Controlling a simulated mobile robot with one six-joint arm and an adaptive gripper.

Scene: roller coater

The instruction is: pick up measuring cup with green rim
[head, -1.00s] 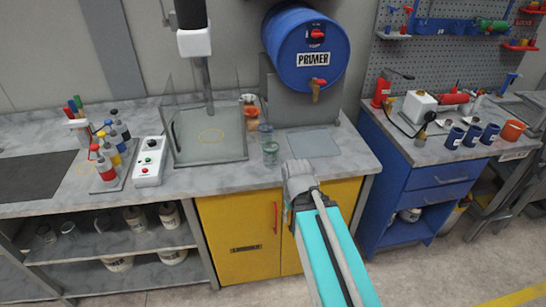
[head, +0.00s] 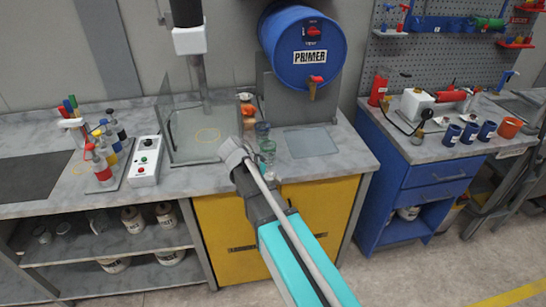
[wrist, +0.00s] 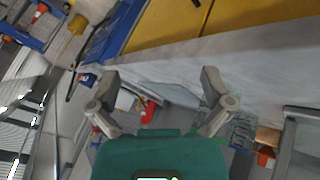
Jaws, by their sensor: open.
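Two clear cups stand close together on the grey counter beneath the primer drum in the head view. The front one (head: 268,150) looks greenish and is probably the measuring cup with the green rim; the other cup (head: 262,130) is just behind it. The rim colours are too small to tell surely. My gripper (head: 233,152) is just left of the front cup in the head view, partly over the counter's front edge. In the wrist view my gripper (wrist: 160,82) has its fingers wide apart with nothing between them. Clear cups (wrist: 240,130) show beyond the right finger there.
A blue primer drum (head: 302,48) with a tap hangs above a grey plate (head: 311,141). A glass-walled box (head: 190,140) stands left of the cups. A white button box (head: 145,158) and coloured bottles are farther left. A blue cabinet (head: 425,185) is at the right.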

